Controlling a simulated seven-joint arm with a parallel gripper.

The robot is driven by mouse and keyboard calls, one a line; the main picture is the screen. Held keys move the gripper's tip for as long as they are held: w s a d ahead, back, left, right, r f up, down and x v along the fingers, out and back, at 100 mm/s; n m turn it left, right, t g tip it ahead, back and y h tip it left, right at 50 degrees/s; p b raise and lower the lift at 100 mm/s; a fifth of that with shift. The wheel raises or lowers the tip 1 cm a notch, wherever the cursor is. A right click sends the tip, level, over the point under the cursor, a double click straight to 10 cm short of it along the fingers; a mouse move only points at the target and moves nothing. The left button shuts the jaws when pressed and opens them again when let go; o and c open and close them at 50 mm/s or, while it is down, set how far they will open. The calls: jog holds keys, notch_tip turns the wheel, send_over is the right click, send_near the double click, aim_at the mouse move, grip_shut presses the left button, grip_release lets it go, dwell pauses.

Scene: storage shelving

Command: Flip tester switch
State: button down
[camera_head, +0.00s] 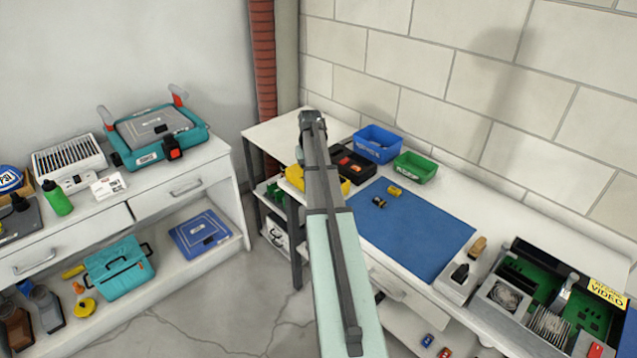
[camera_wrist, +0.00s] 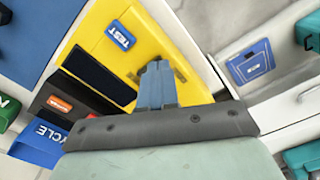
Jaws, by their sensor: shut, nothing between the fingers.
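The yellow tester (camera_head: 295,177) stands on the white workbench, partly hidden behind my arm in the head view. In the wrist view the yellow tester (camera_wrist: 190,45) fills the middle, with a blue TEST label (camera_wrist: 122,35) and a dark panel (camera_wrist: 98,72). My gripper (camera_wrist: 157,68) is shut and empty, with its fingers in front of the tester's yellow face. I cannot tell whether they touch it. I cannot clearly make out the switch; the fingers cover part of the face.
A black bin (camera_head: 352,165), a blue bin (camera_head: 377,143) and a green bin (camera_head: 416,167) stand beside the tester. A blue mat (camera_head: 415,235) lies on the bench with small parts on it. An open electronics case (camera_head: 545,300) is at the right.

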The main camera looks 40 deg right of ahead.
jog(key=shift+f, duration=0.15)
dwell(0.3)
jog(key=shift+r, duration=3.5)
